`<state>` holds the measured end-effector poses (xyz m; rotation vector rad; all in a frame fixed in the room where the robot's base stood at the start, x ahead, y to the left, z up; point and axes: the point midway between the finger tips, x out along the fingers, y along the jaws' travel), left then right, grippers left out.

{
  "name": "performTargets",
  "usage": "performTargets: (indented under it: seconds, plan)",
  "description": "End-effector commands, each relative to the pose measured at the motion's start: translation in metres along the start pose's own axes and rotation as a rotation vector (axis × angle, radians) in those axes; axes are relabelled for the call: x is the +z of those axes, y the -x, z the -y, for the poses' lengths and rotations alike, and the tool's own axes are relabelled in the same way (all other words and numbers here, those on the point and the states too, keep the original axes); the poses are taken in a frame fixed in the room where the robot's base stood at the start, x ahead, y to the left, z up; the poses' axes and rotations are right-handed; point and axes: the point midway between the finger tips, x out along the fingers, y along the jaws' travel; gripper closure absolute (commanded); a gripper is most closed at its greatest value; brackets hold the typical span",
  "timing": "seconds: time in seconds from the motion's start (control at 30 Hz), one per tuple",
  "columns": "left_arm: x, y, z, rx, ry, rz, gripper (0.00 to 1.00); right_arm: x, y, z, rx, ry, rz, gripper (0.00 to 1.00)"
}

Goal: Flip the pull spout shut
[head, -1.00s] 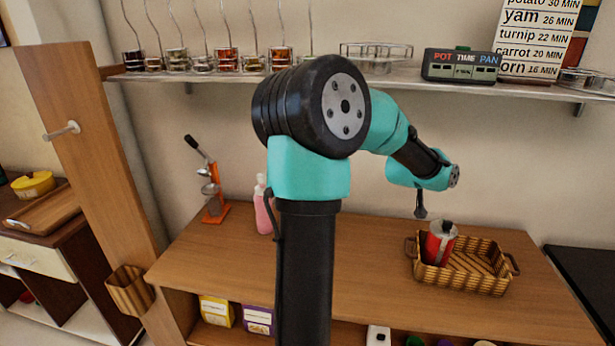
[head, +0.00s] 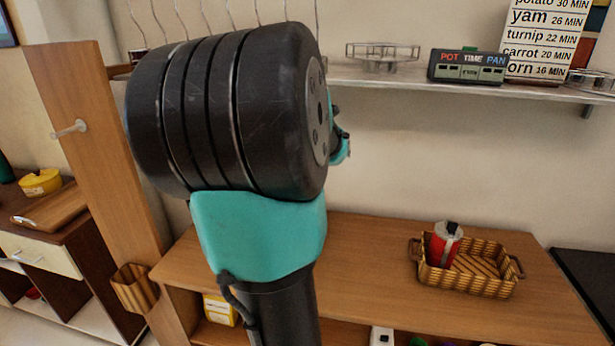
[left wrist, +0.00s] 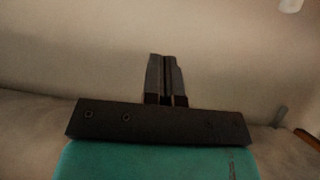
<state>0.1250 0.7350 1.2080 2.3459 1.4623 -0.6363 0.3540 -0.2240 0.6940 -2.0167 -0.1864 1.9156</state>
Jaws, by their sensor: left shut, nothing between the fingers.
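A red bottle (head: 439,252) with a grey lid (head: 447,231) stands in the left end of a wicker basket (head: 493,288) on the wooden counter, in the head view. A small dark spout (head: 453,228) shows on top of the lid; it is too small to tell whether it is up or folded down. My right gripper is not in view.
The counter (head: 370,260) is clear left of the basket. A wall shelf (head: 400,80) above holds a timer (head: 468,67), a wire rack (head: 381,55) and a sign (head: 541,40). A tall wooden panel (head: 88,130) stands at the left.

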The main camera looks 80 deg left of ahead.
Motion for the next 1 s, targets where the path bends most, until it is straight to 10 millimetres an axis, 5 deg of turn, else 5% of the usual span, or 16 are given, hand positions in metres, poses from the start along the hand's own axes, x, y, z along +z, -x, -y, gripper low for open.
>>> performTargets:
  seconds: [0.2,0.57,1.0]
  plan:
    - [0.011,0.019,0.032,-0.076,-0.001,0.020,1.00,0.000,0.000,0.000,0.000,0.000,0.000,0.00]
    - [0.013,0.021,0.035,-0.084,-0.002,0.023,1.00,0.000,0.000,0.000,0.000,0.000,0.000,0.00]
    - [0.014,-0.008,0.036,-0.081,-0.003,0.025,1.00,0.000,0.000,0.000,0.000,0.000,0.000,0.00]
